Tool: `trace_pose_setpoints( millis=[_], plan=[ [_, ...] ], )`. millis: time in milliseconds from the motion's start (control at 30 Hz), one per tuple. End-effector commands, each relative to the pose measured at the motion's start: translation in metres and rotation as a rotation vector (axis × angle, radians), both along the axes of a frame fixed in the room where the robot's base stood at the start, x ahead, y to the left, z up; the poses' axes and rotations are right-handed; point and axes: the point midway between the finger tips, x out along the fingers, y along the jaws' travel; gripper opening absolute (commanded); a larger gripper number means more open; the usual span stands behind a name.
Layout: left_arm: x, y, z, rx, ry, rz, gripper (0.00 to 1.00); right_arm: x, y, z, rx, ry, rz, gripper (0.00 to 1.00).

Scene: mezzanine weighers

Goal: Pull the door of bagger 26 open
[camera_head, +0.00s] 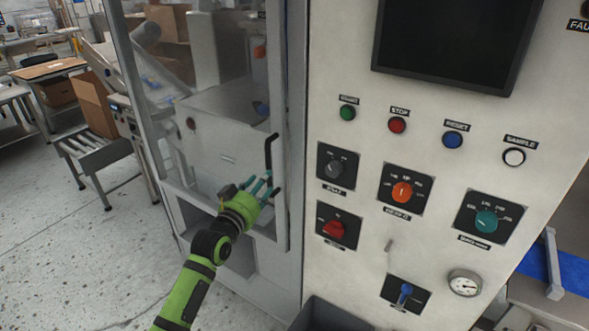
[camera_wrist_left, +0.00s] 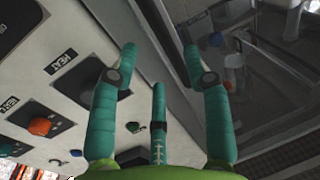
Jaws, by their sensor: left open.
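The bagger's door (camera_head: 276,95) is a clear panel in a grey frame, to the left of the control panel. It looks shut. Its black upright handle (camera_head: 268,152) is on the door's right side. No number 26 is legible. My left gripper (camera_head: 262,184), green with teal fingers, is open in front of the door, at the handle's lower end. I cannot tell whether the fingers touch the handle. In the left wrist view the three spread fingers (camera_wrist_left: 160,75) point at the seam between panel and door, with nothing seen between them. My right gripper is out of view.
The white control panel (camera_head: 345,180) with buttons, knobs, a gauge (camera_head: 464,284) and a dark screen (camera_head: 450,40) stands close on the right. A dark bin (camera_head: 335,318) is below it. A roller conveyor (camera_head: 95,150) and carton (camera_head: 95,105) stand at left. The speckled floor at lower left is clear.

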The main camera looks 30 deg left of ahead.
Motion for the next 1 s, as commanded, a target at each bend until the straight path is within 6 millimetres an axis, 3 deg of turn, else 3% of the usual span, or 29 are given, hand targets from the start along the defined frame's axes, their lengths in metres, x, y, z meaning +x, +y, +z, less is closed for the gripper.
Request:
trace_pose_setpoints(
  millis=[433,867,900,1000],
  plan=[
    [0.055,0.006,0.0,0.001,0.003,0.0,0.48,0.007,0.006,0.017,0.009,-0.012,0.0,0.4],
    [0.065,0.007,-0.002,0.001,0.003,0.0,0.48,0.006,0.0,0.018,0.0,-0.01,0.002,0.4],
    [0.065,0.007,-0.002,0.001,0.003,0.0,0.44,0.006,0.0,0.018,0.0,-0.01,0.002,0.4],
    [0.065,0.007,-0.002,0.001,0.003,0.0,0.04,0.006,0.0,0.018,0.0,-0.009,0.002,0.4]
  ],
)
